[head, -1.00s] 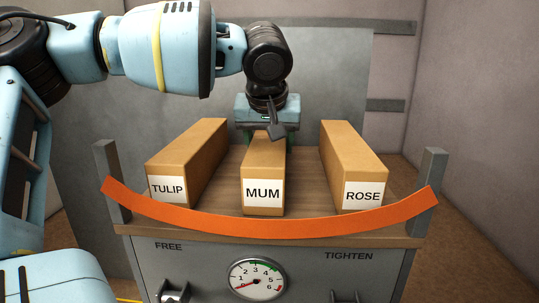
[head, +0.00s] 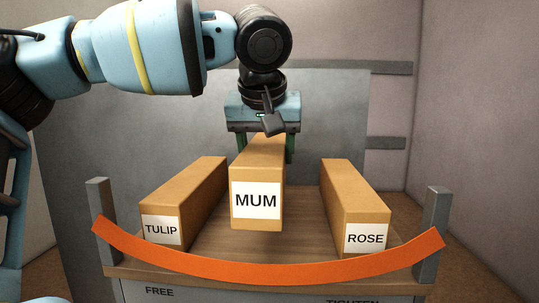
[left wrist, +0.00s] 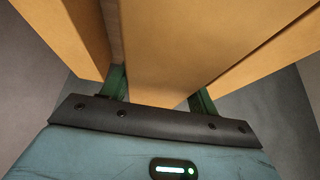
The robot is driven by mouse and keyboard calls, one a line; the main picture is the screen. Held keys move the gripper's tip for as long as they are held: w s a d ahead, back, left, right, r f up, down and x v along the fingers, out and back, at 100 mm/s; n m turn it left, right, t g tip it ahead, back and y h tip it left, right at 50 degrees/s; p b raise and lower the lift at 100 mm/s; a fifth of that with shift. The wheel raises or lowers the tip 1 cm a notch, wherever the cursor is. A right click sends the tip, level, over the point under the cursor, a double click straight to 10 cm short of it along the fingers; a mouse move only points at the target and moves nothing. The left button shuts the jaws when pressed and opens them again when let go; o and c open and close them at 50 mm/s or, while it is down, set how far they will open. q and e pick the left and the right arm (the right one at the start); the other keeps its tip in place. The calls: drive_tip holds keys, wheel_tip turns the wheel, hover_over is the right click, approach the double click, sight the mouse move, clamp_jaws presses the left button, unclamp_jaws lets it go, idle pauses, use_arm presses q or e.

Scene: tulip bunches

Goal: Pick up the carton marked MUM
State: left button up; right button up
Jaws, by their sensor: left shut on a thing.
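The MUM carton (head: 256,200) is a long tan box with a white label on its near end. In the head view it hangs above the wooden cart top (head: 300,218), between two other cartons. My left gripper (head: 262,150) is shut on its far part, with green fingers on either side. In the left wrist view the carton (left wrist: 185,50) lies between the two fingers (left wrist: 160,95). My right gripper does not show.
The TULIP carton (head: 185,200) stands to the left and the ROSE carton (head: 355,205) to the right. An orange strap (head: 270,269) crosses the front between two grey posts (head: 435,220). A grey panel (head: 335,110) stands behind.

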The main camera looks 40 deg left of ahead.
sight(256, 199)
use_arm(q)
drive_tip(key=s+d, duration=0.3)
drive_tip(key=s, duration=0.1)
drive_tip(key=s+d, duration=0.4)
drive_tip(key=s+d+b, duration=0.1)
drive_tip(key=s+d, duration=0.2)
drive_tip(key=s, duration=0.1)
drive_tip(key=shift+s+d, duration=0.25)
